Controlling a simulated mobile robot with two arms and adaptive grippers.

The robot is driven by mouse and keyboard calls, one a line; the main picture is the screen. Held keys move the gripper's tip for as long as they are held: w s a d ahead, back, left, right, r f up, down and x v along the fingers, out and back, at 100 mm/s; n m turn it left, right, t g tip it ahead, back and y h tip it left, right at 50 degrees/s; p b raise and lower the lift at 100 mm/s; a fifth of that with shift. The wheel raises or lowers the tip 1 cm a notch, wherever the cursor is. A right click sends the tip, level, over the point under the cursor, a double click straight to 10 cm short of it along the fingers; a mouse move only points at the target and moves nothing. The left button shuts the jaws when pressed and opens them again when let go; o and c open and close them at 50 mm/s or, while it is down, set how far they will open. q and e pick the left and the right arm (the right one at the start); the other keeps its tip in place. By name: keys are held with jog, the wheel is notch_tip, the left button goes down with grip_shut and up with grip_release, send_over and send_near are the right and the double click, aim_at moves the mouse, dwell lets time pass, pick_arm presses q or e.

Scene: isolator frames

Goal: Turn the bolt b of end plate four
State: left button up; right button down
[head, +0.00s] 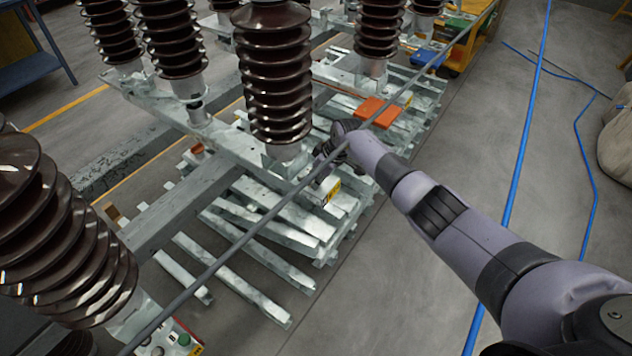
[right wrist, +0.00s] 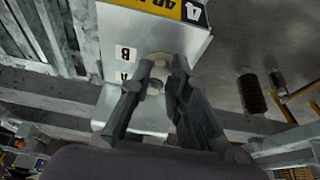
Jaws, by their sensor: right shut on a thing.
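A pale metal end plate (right wrist: 152,30) fills the upper middle of the right wrist view. It has a yellow label and small white tags, one lettered B (right wrist: 126,54). A round bolt head (right wrist: 158,58) sits beside the B tag. My right gripper (right wrist: 155,76) has its two dark fingers on either side of this bolt and is shut on it. In the head view my right gripper (head: 330,150) is at the frame's end, beside a dark ribbed insulator; the bolt is hidden there. The yellow label (head: 330,190) shows just below the gripper. My left gripper is not in view.
Dark ribbed insulators (head: 272,75) stand on the metal frames, close to my right gripper. A grey bar or cable crosses the head view diagonally near my arm. An orange block (head: 378,111) lies behind. Blue hoses (head: 527,120) run over open floor at the right.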

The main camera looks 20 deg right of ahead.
jog(key=n+b, duration=0.2)
jog(key=b, duration=0.1)
jog(key=n+g+b, duration=0.1)
jog(key=n+b, duration=0.1)
jog(key=b, duration=0.2)
jog(key=n+g+y+b, duration=0.1)
jog(key=n+b, duration=0.2)
jog(key=shift+w+d+f, duration=0.15)
jog(key=shift+w+f, duration=0.15)
jog(key=shift+f, duration=0.05)
jog(key=shift+r+n+g+b, duration=0.25)
jog(key=shift+n+g+b, duration=0.3)
jog(key=shift+b, duration=0.55)
jog(key=c, duration=1.5)
grip_release()
jog(key=shift+r+y, duration=0.1)
jog(key=shift+y, duration=0.2)
jog(key=v, duration=1.2)
jog(key=shift+s, duration=0.1)
